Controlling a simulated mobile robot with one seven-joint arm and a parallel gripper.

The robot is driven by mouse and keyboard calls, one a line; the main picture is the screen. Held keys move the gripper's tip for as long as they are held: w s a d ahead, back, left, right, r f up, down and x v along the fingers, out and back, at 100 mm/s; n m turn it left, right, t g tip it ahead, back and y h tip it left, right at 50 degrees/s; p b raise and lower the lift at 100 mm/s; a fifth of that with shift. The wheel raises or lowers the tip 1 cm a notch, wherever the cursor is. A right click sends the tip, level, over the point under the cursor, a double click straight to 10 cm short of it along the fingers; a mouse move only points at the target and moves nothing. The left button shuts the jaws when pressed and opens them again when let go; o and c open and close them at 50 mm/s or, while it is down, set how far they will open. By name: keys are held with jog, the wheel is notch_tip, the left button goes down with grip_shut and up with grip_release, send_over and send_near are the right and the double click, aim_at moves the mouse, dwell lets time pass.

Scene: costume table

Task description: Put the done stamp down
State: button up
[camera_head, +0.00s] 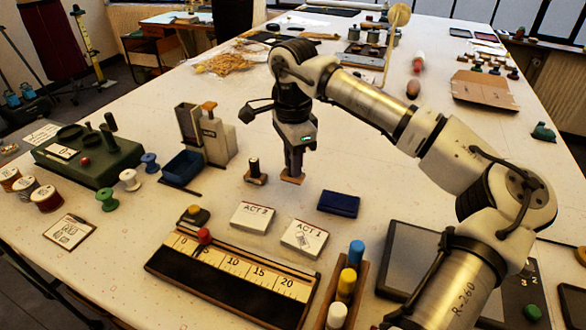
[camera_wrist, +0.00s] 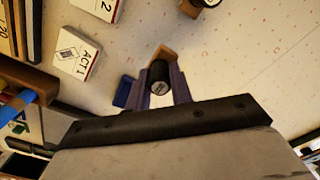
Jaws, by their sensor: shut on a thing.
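My gripper (camera_head: 293,160) points down over the middle of the table, shut on a stamp with a wooden base (camera_head: 293,179). In the wrist view the stamp's black handle (camera_wrist: 160,85) sits between the two fingers, and its tan base shows beyond them. The base is at or very near the tabletop; I cannot tell whether it touches. Its marking is hidden, so I cannot read whether it says done. A second stamp (camera_head: 255,173), with a black handle and wooden base, stands upright just left of it. It shows partly at the wrist view's top edge (camera_wrist: 193,7).
A blue pad (camera_head: 338,204) lies to the near right of the held stamp. The ACT 1 card block (camera_head: 304,238) and ACT 2 block (camera_head: 252,217) lie nearer. A grey device (camera_head: 218,142) and blue bin (camera_head: 182,168) stand left. The table (camera_head: 320,172) is bare right of the gripper.

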jog(key=shift+f, duration=1.65)
jog(key=o, duration=0.8)
notch_tip(320, 180, up, 12)
jog(key=shift+r+b, duration=0.15)
jog(key=shift+b, duration=0.4)
